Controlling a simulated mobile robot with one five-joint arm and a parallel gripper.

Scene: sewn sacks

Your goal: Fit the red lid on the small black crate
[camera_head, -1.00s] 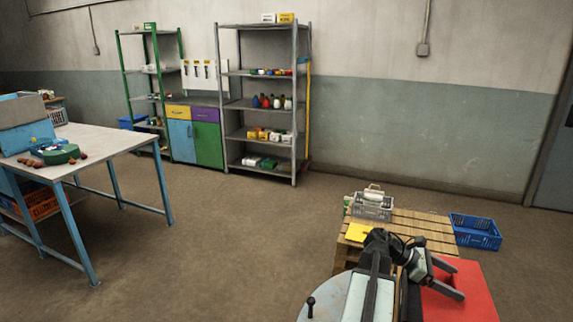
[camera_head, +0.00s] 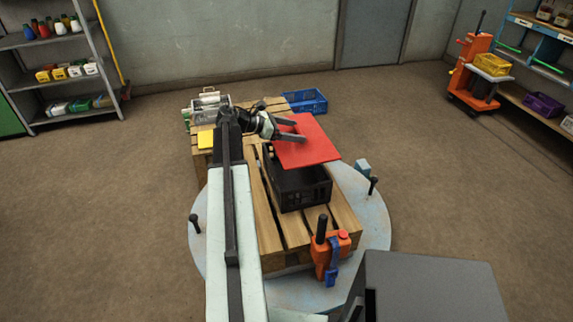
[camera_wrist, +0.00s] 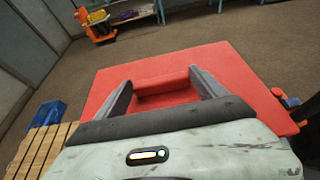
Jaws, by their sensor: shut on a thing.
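The red lid (camera_head: 308,147) is a flat square panel, held in my gripper (camera_head: 300,133) by its raised middle part. In the wrist view my gripper (camera_wrist: 162,88) has both fingers along the sides of a raised grip on the lid (camera_wrist: 215,60). The small black crate (camera_head: 303,190) stands on the wooden pallet, below the lid. The lid appears above the crate and shifted toward the back, covering part of its top. The gap between lid and crate is hard to judge. The crate is hidden in the wrist view.
The wooden pallet (camera_head: 265,220) stands on a round turntable (camera_head: 376,222). A grey crate (camera_head: 208,108), a yellow item (camera_head: 206,139) and a blue crate (camera_head: 306,101) are at the back. An orange tool (camera_head: 327,255) is at the front corner. A grey box (camera_head: 430,290) is at lower right.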

